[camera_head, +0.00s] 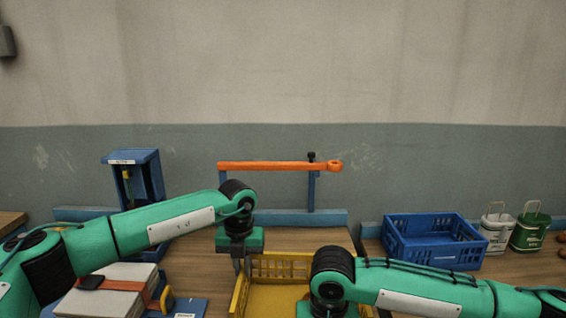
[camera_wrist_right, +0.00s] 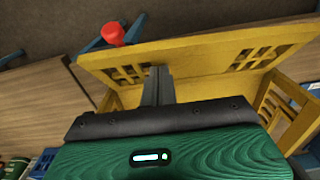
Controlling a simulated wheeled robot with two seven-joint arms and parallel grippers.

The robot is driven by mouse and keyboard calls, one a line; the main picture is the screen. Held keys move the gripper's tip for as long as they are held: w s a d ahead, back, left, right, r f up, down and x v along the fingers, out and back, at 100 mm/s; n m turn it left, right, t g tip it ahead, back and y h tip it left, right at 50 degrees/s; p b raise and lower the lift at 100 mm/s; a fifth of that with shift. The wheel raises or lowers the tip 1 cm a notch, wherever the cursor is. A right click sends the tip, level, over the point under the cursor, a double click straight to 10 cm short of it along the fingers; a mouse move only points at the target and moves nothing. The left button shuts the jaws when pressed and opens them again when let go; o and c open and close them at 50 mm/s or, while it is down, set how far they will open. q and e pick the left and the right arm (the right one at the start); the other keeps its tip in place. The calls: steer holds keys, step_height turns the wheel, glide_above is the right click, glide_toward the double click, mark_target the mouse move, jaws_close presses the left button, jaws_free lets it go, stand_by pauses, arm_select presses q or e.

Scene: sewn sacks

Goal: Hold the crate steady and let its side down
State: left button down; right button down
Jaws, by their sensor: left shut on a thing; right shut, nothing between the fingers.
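The yellow crate (camera_head: 282,265) stands on the wooden bench in the head view, its front partly hidden by my right arm. My left gripper (camera_head: 239,266) points down at its back left corner and is shut on the crate's wall there. In the right wrist view a yellow side panel (camera_wrist_right: 200,58) with cut-out slots slants across the top, and a slotted end wall (camera_wrist_right: 290,112) is at the right. My right gripper (camera_wrist_right: 157,72) is shut and empty, its fingertips in front of the panel. I cannot tell whether they touch it. Its fingers are hidden in the head view.
A blue crate (camera_head: 433,250) and two tins (camera_head: 528,234) stand to the right. An orange bar (camera_head: 275,166) on blue posts rises behind. A grey-white stack (camera_head: 115,288) and blue holder (camera_head: 140,178) are at left. A red knob (camera_wrist_right: 112,33) sits near the panel.

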arm_select(q)
steer(key=shift+w+a+f, duration=0.2)
steer(key=shift+a+f, duration=0.05)
steer(key=shift+a, duration=0.25)
arm_select(e)
steer(key=shift+s+d+f, duration=0.2)
steer(key=shift+s+f, duration=0.15)
steer(key=shift+f, duration=0.1)
steer(key=shift+w+r, duration=0.6)
steer(key=shift+w, duration=0.05)
steer(key=shift+w+a+r, duration=0.15)
steer(key=shift+w+r, duration=0.35)
steer(key=shift+r, duration=0.1)
arm_select(q)
steer(key=shift+d+r, duration=0.1)
steer(key=shift+d, duration=0.2)
arm_select(e)
step_height(320, 180, up, 8)
steer(key=shift+w, duration=0.1)
arm_select(q)
steer(key=c, duration=1.4)
jaws_free()
